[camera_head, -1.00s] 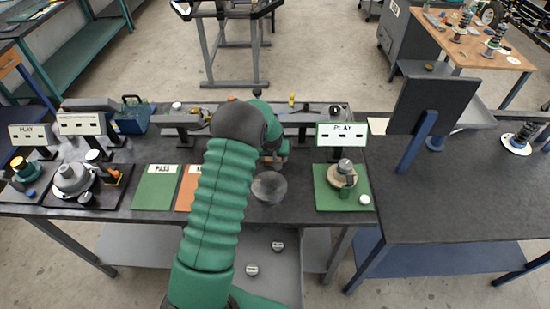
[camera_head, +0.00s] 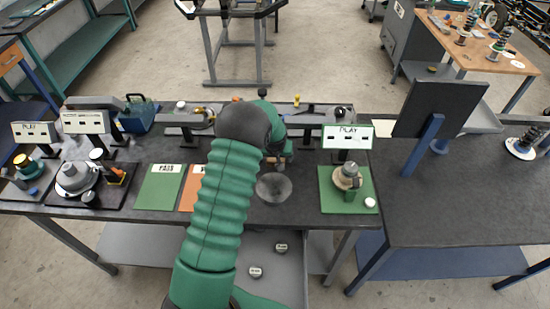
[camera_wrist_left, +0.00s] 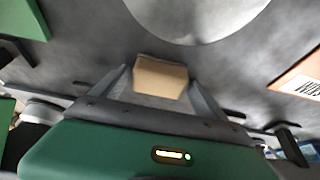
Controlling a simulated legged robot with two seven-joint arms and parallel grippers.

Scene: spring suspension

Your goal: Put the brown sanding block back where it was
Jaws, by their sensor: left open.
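The brown sanding block (camera_wrist_left: 160,77) is a small tan block in the left wrist view. It lies between the two fingers of my left gripper (camera_wrist_left: 162,88), which is open, with a finger on either side. Whether a finger touches it I cannot tell. In the head view my left arm reaches over the dark bench, and the gripper (camera_head: 278,160) is mostly hidden behind the arm, just beyond a round grey dish (camera_head: 273,188). The block is not clear there. My right gripper is not in view.
A green mat (camera_head: 329,203) with a tan and metal part is right of the dish. A green PASS mat (camera_head: 158,188) and an orange mat (camera_head: 188,195) are left. A sign (camera_head: 346,136) and a dark upright panel (camera_head: 437,108) stand to the right.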

